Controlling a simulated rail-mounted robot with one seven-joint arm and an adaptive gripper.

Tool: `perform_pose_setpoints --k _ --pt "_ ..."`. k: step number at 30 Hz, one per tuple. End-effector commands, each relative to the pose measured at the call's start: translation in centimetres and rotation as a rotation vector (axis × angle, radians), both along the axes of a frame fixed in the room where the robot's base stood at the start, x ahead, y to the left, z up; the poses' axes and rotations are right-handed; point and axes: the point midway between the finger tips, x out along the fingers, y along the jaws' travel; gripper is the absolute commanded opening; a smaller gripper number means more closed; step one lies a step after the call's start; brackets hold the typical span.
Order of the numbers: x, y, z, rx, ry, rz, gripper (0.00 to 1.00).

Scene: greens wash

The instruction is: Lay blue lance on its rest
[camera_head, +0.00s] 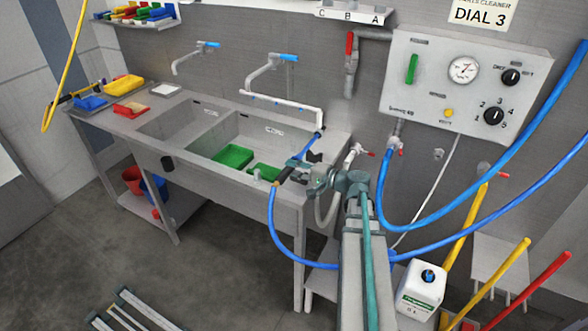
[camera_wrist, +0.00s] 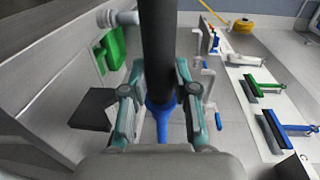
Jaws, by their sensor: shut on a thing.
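The blue lance (camera_head: 315,143) is held at the front right rim of the right sink basin. It slants up and away over the basin, with its hose end hanging forward. In the wrist view the lance (camera_wrist: 158,45) is a dark tube with a blue part (camera_wrist: 160,118) between the fingers. My gripper (camera_head: 306,179) is shut on it, and both fingers of my gripper (camera_wrist: 160,88) flank the tube. A blue hose (camera_head: 273,222) loops down from the lance and runs right. I cannot make out the lance's rest for certain.
The steel sink bench (camera_head: 205,165) has two basins; green trays (camera_head: 233,156) lie in the right one. White taps (camera_head: 268,72) stand behind. A control panel (camera_head: 465,85) hangs right, with a blue hose (camera_head: 480,190) below it. A white canister (camera_head: 422,287) stands low right.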

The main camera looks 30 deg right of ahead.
Motion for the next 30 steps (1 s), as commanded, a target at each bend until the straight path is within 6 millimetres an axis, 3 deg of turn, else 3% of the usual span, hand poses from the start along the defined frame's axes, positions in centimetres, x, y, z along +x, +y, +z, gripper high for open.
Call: perform_pose_setpoints --k 16,30 --pt "0.0 0.0 -5.3 0.0 -0.001 0.0 0.16" --pt "0.0 0.0 -6.1 0.0 -0.001 0.0 0.16"
